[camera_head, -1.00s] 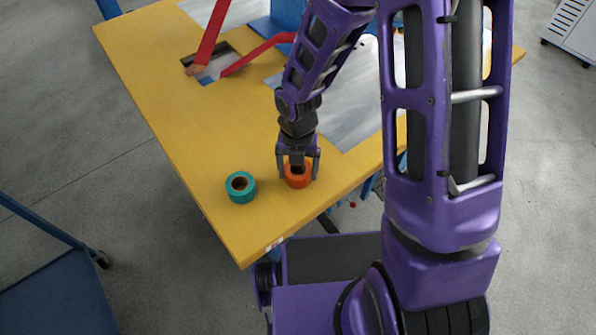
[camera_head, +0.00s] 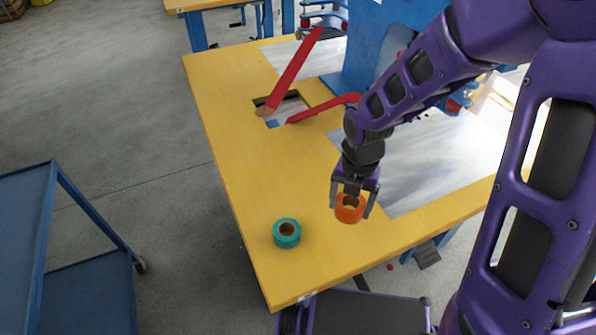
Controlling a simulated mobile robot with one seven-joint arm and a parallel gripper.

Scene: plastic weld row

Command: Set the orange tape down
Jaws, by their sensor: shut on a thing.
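The orange tape (camera_head: 350,209) is a roll held between the two fingers of my gripper (camera_head: 353,203), near the front right part of the yellow table (camera_head: 240,180). My gripper points down and is shut on the roll. The roll appears raised a little above the tabletop, but its exact height is hard to tell. The teal tape (camera_head: 287,233) lies flat on the table to the left of my gripper, apart from it.
Bare yellow tabletop lies around the teal roll and towards the front edge. Red bars (camera_head: 295,72) stand by a cut-out (camera_head: 284,108) farther back. A grey plate (camera_head: 430,165) lies to the right. A blue cart (camera_head: 85,290) stands at lower left.

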